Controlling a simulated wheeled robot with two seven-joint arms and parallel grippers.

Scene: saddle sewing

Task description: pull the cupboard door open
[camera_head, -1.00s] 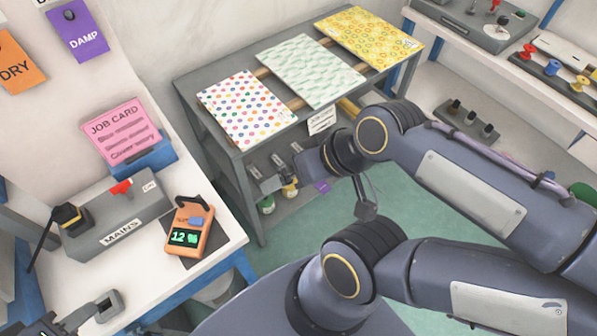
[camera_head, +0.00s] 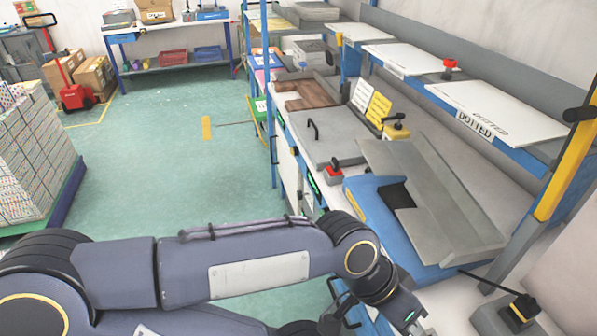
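A long bench runs along the right. Pale cupboard fronts (camera_head: 291,178) show in a narrow strip under its edge, seen from above at a steep angle. Dark bar handles (camera_head: 343,300) stick out from the front near my wrist; I cannot tell which one belongs to the cupboard door, or whether any door is ajar. My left arm reaches across from the left. Its gripper (camera_head: 410,318) points down at the bottom edge, close to the bench front; its fingertips are cut off, so its opening and any contact are hidden. My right gripper is not in view.
On the bench are a grey sheet fixture (camera_head: 440,205) on a blue base, a grey lidded box (camera_head: 322,138) and a red button (camera_head: 334,170). A shelf with white boards (camera_head: 495,110) stands above. Green floor (camera_head: 180,165) is open at left, beside stacked goods (camera_head: 28,160).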

